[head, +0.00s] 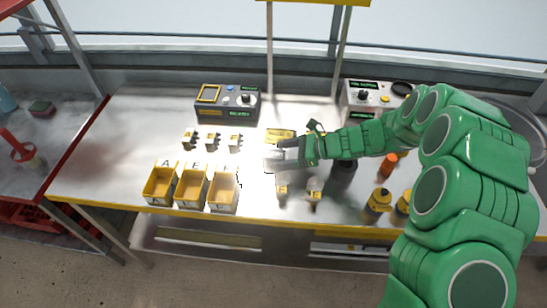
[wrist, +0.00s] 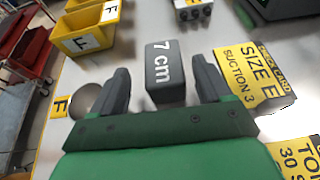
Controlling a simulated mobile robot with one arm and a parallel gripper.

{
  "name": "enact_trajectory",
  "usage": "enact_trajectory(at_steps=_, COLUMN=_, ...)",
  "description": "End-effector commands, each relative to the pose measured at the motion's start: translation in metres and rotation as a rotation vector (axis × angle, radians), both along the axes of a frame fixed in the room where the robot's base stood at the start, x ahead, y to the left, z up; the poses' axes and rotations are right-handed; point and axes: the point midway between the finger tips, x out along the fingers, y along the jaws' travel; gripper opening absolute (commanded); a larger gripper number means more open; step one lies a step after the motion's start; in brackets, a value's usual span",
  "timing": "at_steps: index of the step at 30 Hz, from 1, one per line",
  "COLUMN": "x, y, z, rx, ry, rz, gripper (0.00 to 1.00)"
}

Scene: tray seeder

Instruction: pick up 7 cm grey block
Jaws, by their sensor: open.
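The grey block (wrist: 165,88) has "7 cm" in white on its face and stands on the bench in the wrist view. My gripper (wrist: 163,80) is open, with one dark finger on each side of the block. A gap shows between the block and each finger. In the head view my gripper (head: 276,155) is low over the middle of the bench, pointing left. The block is hard to tell from the fingers there.
Yellow bins (head: 193,188) stand left of my gripper along the front edge. A yellow "SIZE E" card (wrist: 254,84) lies just right of the fingers, and a round grey object (wrist: 87,98) is left of them. Bottles (head: 378,203) stand to the right.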

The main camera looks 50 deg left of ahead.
Motion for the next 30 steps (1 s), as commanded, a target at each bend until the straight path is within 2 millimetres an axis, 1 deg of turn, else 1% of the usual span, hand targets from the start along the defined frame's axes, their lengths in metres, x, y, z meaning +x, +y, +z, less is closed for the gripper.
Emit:
enact_trajectory(at_steps=5, x=-0.006, y=0.008, z=-0.002, rx=0.0, ry=0.0, rz=0.0, gripper=0.78)
enact_trajectory(at_steps=12, x=-0.025, y=0.032, z=-0.011, rx=-0.001, ry=0.001, rz=0.002, gripper=0.78)
enact_trajectory(at_steps=15, x=-0.03, y=0.038, z=-0.015, rx=-0.002, ry=0.001, rz=0.0, gripper=0.78)
enact_trajectory(at_steps=23, x=-0.031, y=0.04, z=-0.016, rx=-0.002, ry=0.0, rz=-0.002, gripper=0.78)
enact_trajectory(at_steps=30, x=-0.031, y=0.04, z=-0.016, rx=-0.001, ry=0.0, rz=-0.001, gripper=0.41)
